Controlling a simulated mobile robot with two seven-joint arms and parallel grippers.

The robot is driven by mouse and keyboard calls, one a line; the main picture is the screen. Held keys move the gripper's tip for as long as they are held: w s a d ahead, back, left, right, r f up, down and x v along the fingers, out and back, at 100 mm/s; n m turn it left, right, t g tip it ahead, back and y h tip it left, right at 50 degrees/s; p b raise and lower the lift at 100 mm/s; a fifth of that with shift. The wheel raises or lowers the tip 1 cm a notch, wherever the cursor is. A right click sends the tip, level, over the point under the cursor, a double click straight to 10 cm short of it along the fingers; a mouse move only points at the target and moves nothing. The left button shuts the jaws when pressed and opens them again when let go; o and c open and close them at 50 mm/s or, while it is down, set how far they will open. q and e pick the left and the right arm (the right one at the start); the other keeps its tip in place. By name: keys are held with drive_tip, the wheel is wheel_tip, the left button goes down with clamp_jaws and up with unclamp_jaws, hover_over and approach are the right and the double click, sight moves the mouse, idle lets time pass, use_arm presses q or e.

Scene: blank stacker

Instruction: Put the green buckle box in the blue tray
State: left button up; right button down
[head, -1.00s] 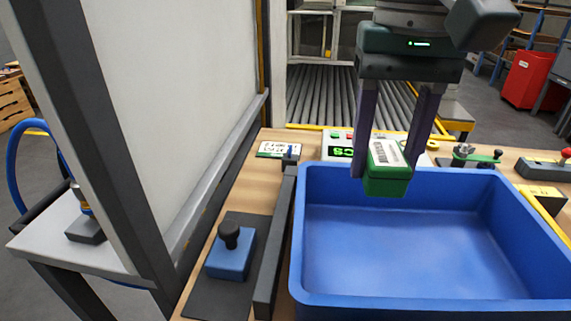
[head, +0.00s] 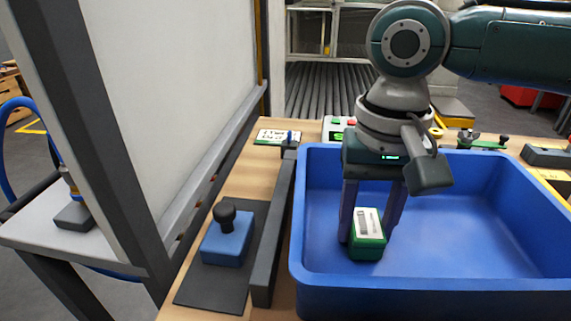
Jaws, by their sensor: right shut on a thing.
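The green buckle box (head: 368,247) has a white label with a barcode on it. My right gripper (head: 370,238) is shut on it, one finger on each side, pointing down. The box is inside the blue tray (head: 460,284), in its left part, below the rim. I cannot tell whether it touches the tray floor. The rest of the tray is empty. My left gripper is not in view.
A blue block with a black knob (head: 227,242) sits on a dark mat left of the tray. A dark bar (head: 272,240) stands between them. A large pale panel (head: 175,110) rises at the left. Small devices and fixtures (head: 480,140) lie behind the tray.

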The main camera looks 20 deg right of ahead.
sight(367, 223)
drive_tip(key=shift+c, duration=1.7)
unclamp_jaws()
drive_tip(key=shift+f, duration=0.1)
wheel_tip(367, 223, up, 12)
drive_tip(key=p, duration=0.3)
